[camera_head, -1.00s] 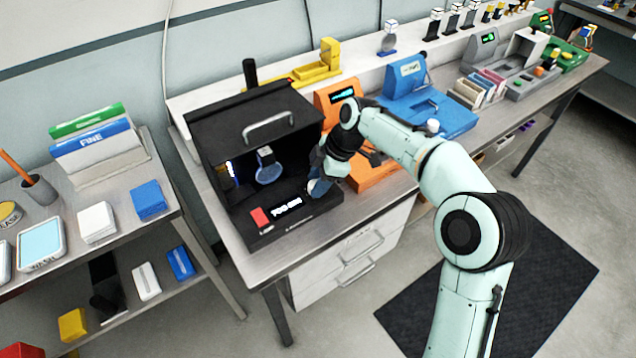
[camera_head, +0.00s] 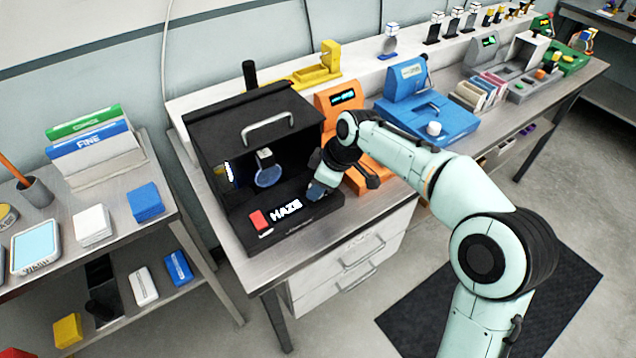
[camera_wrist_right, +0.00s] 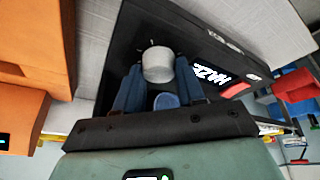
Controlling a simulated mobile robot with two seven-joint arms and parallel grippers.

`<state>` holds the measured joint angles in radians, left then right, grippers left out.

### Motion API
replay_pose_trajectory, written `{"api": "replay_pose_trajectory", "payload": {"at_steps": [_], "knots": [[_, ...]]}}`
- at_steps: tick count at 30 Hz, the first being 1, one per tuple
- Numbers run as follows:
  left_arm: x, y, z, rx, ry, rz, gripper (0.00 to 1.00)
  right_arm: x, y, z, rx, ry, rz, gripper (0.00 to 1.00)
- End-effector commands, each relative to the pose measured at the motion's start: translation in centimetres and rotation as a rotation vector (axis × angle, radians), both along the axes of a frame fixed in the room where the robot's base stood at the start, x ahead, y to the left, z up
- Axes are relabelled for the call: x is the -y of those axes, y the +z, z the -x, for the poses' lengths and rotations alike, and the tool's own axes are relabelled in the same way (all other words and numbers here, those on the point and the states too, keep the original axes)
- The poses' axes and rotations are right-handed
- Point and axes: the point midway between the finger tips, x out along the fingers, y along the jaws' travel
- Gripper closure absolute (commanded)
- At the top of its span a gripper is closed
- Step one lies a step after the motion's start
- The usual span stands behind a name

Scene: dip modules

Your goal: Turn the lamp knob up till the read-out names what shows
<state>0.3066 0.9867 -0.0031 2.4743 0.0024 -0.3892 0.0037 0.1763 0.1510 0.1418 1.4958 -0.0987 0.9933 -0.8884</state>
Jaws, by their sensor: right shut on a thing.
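A black hooded lamp box (camera_head: 225,125) with a silver handle stands at the left of the bench. Its front panel carries a read-out (camera_head: 286,210) with the white word HAZE, upside down in the right wrist view (camera_wrist_right: 208,77). Inside is a round bluish glass (camera_head: 268,177) below a white cube. My right gripper (camera_head: 317,188) is at the panel's right end. In the wrist view its blue fingers (camera_wrist_right: 158,88) are shut on the pale round lamp knob (camera_wrist_right: 158,63). The gripper hides the knob in the head view. My left gripper is out of view.
A red block (camera_head: 259,219) sits on the panel left of the read-out. An orange device (camera_head: 335,96) stands close right of the box, partly behind my right arm. A blue device (camera_head: 420,110) stands farther right. A side table (camera_head: 165,228) stands at the left.

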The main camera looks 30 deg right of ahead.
Motion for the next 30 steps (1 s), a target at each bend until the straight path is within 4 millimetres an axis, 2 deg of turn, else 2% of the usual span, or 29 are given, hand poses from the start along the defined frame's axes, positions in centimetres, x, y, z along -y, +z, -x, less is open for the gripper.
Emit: {"api": "replay_pose_trajectory", "payload": {"at_steps": [7, 8, 9, 10, 21, 26, 30], "knots": [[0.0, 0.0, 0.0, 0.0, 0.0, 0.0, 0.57, 0.2, 0.1, 0.0, 0.003, -0.001, 0.004, 0.92], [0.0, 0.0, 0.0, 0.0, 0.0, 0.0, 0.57, 0.2, 0.1, 0.0, 0.003, -0.001, 0.004, 0.55], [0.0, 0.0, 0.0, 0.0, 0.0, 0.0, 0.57, 0.2, 0.1, 0.0, 0.002, -0.001, 0.004, 0.42], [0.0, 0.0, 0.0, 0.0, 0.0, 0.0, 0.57, 0.2, 0.1, 0.0, 0.002, -0.001, 0.004, 0.37], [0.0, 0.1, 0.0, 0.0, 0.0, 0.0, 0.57, 0.2, 0.5, 0.1, 0.002, 0.0, 0.002, 0.37], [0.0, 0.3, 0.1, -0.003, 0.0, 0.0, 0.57, 0.7, 2.8, 0.9, 0.005, -0.002, 0.002, 0.37], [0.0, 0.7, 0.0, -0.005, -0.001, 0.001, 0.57, 1.5, 5.9, 1.9, 0.006, -0.002, 0.002, 0.37]]}}
